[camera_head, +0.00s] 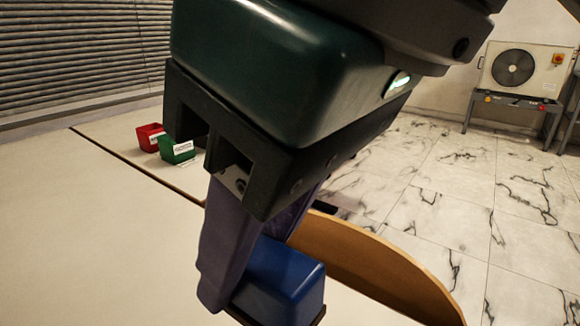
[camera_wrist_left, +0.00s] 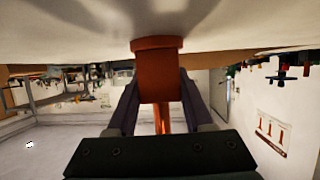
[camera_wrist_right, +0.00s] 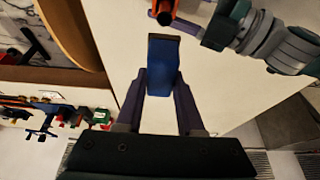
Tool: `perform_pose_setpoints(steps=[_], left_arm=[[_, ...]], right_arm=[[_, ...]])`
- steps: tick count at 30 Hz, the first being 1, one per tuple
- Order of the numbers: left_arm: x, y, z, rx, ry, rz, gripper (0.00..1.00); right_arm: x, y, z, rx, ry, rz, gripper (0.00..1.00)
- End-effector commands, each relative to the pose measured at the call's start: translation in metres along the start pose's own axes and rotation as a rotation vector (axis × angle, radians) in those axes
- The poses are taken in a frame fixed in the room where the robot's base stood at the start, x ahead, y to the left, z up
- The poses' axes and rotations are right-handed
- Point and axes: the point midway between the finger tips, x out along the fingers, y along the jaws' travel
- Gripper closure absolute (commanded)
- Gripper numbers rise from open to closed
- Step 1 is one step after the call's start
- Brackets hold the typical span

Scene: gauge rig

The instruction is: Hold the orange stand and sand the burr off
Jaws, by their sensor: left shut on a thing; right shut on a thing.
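My right gripper (camera_wrist_right: 160,84) is shut on a blue block (camera_wrist_right: 162,62) with a thin brown-grey layer on its far end. In the head view the block (camera_head: 283,281) hangs below my right gripper (camera_head: 250,285), which fills the middle of the picture. My left gripper (camera_wrist_left: 160,92) is shut on the orange stand (camera_wrist_left: 158,82), which has a wider rim at its top in that picture. In the right wrist view a piece of the orange stand (camera_wrist_right: 165,6) shows beyond the block, apart from it. The burr cannot be made out.
A red bin (camera_head: 149,137) and a green bin (camera_head: 177,150) stand on the pale table (camera_head: 80,240) at the back left. A curved wooden board (camera_head: 375,262) lies right of the block. The table's left part is clear. A fan unit (camera_head: 515,68) stands far right.

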Motion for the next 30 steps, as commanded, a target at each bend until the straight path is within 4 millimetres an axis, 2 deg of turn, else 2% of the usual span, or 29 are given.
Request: perform_pose_setpoints(steps=[3,7,21,30], left_arm=[[0.0,0.0,0.001,0.0,-0.002,0.0,1.0],[0.0,0.0,0.001,0.0,-0.003,0.0,1.0],[0.0,0.0,0.001,0.0,-0.004,-0.001,1.0],[0.0,0.0,0.002,0.0,-0.004,-0.001,1.0]], right_arm=[[-0.007,0.002,0.014,-0.002,0.013,0.003,1.0],[-0.008,0.0,0.021,-0.002,0.017,-0.001,1.0],[0.022,0.0,0.034,-0.001,0.017,-0.003,1.0],[0.026,0.0,0.035,-0.002,0.018,-0.001,1.0]])
